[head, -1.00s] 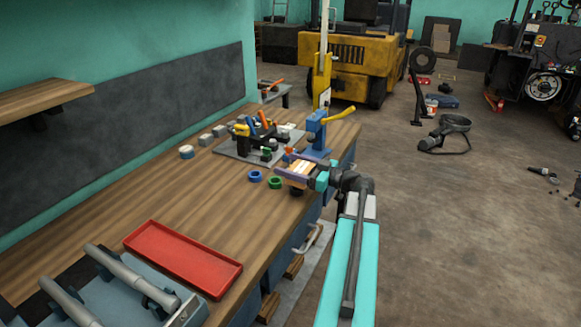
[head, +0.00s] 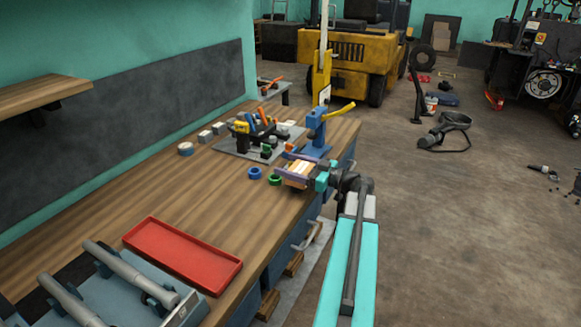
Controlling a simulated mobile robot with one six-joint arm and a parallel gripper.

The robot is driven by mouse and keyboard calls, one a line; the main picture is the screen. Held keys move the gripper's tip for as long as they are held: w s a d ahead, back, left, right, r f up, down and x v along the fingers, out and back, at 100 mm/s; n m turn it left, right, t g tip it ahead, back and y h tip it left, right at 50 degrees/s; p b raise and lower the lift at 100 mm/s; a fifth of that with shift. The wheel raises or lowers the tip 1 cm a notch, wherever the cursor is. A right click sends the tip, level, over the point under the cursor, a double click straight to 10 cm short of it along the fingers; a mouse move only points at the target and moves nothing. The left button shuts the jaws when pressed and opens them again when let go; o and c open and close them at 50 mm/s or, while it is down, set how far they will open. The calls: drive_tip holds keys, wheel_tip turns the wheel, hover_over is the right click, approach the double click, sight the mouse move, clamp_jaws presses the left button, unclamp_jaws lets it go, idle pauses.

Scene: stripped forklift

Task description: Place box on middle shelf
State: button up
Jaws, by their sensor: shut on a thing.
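A small orange-brown box with pale bands (head: 298,173) is in my gripper (head: 300,172). The purple-grey fingers are shut on its two sides. My gripper is over the right edge of the wooden workbench (head: 150,200); I cannot tell the gap between box and bench top. A wooden shelf (head: 40,96) is on the wall at the far left, well away from the box. Only this one shelf shows clearly, and I cannot tell whether it is the middle one.
Blue (head: 255,173) and green (head: 275,180) rings lie close to my gripper. A blue press with a yellow lever (head: 316,130) stands just behind it. A tool holder (head: 262,130) is further left. A red tray (head: 182,254) lies nearer. Open floor (head: 470,240) is at right.

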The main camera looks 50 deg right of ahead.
drive_tip(key=shift+f+b, duration=0.35)
drive_tip(key=shift+b, duration=0.25)
drive_tip(key=o, duration=1.2)
drive_tip(key=shift+o, duration=0.2)
drive_tip(key=shift+r+p, duration=0.2)
drive_tip(key=shift+p, duration=0.1)
drive_tip(key=shift+r+p, duration=0.55)
drive_tip(key=shift+p, duration=0.4)
drive_tip(key=shift+s+d+f, duration=0.1)
drive_tip(key=shift+s+f, duration=0.05)
drive_tip(key=shift+s, duration=0.15)
drive_tip(key=b+v, duration=0.2)
drive_tip(key=v, duration=0.9)
drive_tip(key=shift+s+b, duration=0.2)
drive_tip(key=shift+b, duration=0.2)
